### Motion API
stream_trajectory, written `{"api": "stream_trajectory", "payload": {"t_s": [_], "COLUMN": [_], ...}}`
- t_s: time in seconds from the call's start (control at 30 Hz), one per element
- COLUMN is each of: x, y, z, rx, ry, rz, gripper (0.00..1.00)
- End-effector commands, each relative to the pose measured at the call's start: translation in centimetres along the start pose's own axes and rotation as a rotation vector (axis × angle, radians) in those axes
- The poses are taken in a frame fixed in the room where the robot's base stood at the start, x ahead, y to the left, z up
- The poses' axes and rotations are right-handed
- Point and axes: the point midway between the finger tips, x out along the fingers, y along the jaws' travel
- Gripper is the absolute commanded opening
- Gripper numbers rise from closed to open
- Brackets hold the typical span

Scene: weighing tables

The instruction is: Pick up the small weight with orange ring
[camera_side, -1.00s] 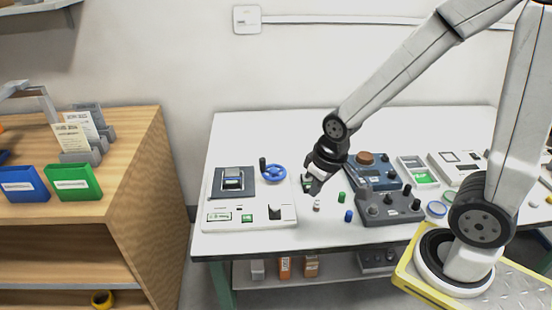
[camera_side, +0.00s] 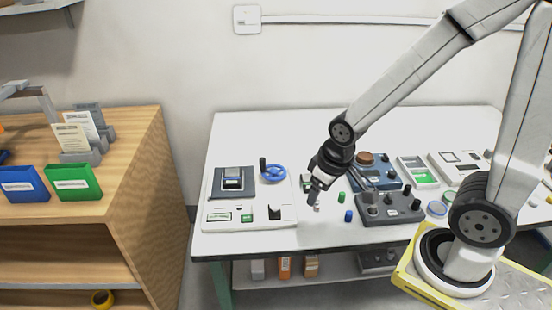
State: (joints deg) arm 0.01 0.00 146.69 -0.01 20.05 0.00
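A very small pale weight with a faint orange-brown tint (camera_side: 317,209) stands on the white table, left of the blue and green weights. Its ring is too small to make out clearly. My gripper (camera_side: 313,199) points down right at it, and the fingertips hide its upper part. I cannot tell whether the fingers are around it or just in front of it, nor how far apart they are.
A green weight (camera_side: 341,197) and a blue weight (camera_side: 348,216) stand close on the right. A dark grey knobbed box (camera_side: 390,212) lies beyond them.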

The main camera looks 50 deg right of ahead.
Motion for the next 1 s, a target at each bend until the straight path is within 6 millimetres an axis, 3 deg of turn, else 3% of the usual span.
{"api": "stream_trajectory", "payload": {"t_s": [0.37,0.53,0.77,1.0], "x": [0.1,0.7,2.8,6.2], "y": [0.1,0.7,3.0,6.6], "z": [-0.1,-0.7,-2.6,-4.4], "rx": [0.013,0.107,0.416,0.845], "ry": [-0.002,-0.016,-0.057,-0.106], "rz": [0.001,0.006,0.029,0.071], "gripper": [0.73,0.73,0.73,0.73]}}
